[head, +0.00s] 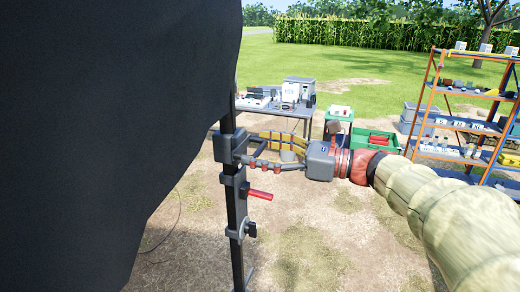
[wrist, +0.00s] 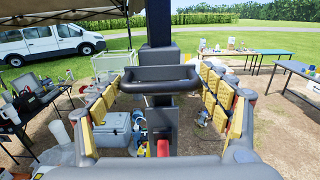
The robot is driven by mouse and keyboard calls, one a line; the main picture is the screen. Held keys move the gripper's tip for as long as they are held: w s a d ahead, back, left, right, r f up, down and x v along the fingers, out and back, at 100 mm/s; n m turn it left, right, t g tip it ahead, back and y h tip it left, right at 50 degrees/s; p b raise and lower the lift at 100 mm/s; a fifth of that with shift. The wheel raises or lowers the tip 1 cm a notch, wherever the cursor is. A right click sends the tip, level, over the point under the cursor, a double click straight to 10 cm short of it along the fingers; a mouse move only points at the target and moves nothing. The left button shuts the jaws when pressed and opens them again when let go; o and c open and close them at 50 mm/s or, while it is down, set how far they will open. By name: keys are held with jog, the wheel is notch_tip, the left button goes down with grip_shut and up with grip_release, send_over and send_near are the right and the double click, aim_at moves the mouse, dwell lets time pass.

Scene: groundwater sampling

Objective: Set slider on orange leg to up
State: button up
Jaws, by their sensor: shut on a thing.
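A black canopy leg (head: 238,215) stands upright left of centre in the head view. It also rises through the middle of the wrist view (wrist: 160,25). A dark slider (head: 222,147) with a loop handle (wrist: 163,79) sits around the leg, just below the canopy cloth's lower edge. My gripper (head: 250,151) reaches in from the right at the slider's height, its yellow-padded fingers either side of the handle. It is shut on the handle; the exact contact is hard to see. A red lever (head: 260,194) sticks out of the leg below. I see no orange on the leg.
Black canopy cloth (head: 110,110) fills the left of the head view.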

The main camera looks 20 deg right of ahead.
aim_at(261, 147)
jog(key=c, duration=0.8)
jog(key=shift+o, duration=0.2)
jog(key=shift+r+p, duration=1.3)
jog(key=shift+r, duration=0.75)
jog(key=o, duration=1.4)
jog(key=shift+w+r, duration=0.1)
jog(key=shift+d+f, duration=0.15)
jog(key=shift+f, duration=0.05)
jog(key=v, duration=1.2)
